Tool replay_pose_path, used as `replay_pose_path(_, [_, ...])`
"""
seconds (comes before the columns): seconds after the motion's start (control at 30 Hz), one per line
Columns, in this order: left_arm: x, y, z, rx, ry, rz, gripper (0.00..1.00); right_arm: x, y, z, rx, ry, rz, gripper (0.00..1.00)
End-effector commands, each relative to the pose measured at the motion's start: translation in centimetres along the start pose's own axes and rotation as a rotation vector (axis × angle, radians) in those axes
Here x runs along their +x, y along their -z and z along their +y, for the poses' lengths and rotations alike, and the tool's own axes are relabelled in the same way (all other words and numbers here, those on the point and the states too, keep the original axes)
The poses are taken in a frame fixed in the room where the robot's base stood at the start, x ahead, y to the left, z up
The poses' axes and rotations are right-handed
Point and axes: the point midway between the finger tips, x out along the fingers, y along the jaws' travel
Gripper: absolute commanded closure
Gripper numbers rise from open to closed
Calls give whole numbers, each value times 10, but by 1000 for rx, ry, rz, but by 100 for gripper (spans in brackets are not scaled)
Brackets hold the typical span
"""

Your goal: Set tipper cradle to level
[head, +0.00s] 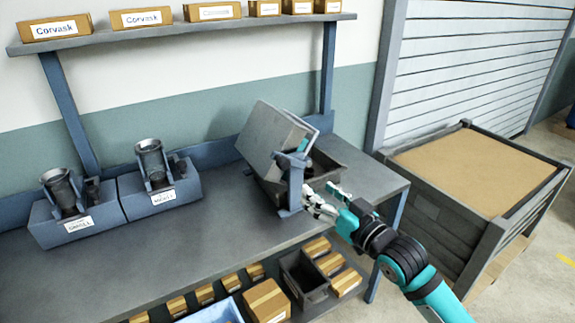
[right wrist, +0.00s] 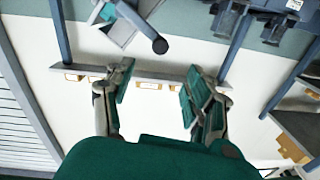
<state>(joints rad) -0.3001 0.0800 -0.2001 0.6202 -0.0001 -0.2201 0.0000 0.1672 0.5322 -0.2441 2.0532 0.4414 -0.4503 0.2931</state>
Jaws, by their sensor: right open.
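The tipper cradle (head: 272,135) is a grey box on a blue-grey stand (head: 292,185) at the right end of the workbench. It is tilted, with its left side raised and its right side low over a dark tray (head: 337,168). My right gripper (head: 318,199) is open and empty, just right of the stand's front; contact cannot be told. In the right wrist view the open fingers (right wrist: 158,88) have a gap between them, and a dark round knob (right wrist: 160,46) by the cradle (right wrist: 128,18) shows beyond them. My left gripper is not in view.
Two grinder-like units, a left one (head: 75,215) and a right one (head: 160,188), stand on the bench (head: 190,240). A shelf (head: 190,32) with cartons runs above. Cartons and a dark bin (head: 304,277) sit below. A large crate (head: 440,205) stands right of the bench.

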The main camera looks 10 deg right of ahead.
Motion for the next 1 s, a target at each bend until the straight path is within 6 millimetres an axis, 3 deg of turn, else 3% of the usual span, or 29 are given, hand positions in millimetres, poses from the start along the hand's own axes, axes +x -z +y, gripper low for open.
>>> replay_pose_path(0.2, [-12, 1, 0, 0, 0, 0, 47, 51, 4, -1, 1, 0, 2, 45])
replay_pose_path(0.5, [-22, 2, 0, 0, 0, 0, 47, 110, 2, 0, -1, 0, -1, 45])
replay_pose_path(0.7, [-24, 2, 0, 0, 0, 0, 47, 130, 0, 0, 0, 0, -1, 45])
replay_pose_path(1.0, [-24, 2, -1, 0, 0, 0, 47, 135, -1, 0, 0, 0, 0, 45])
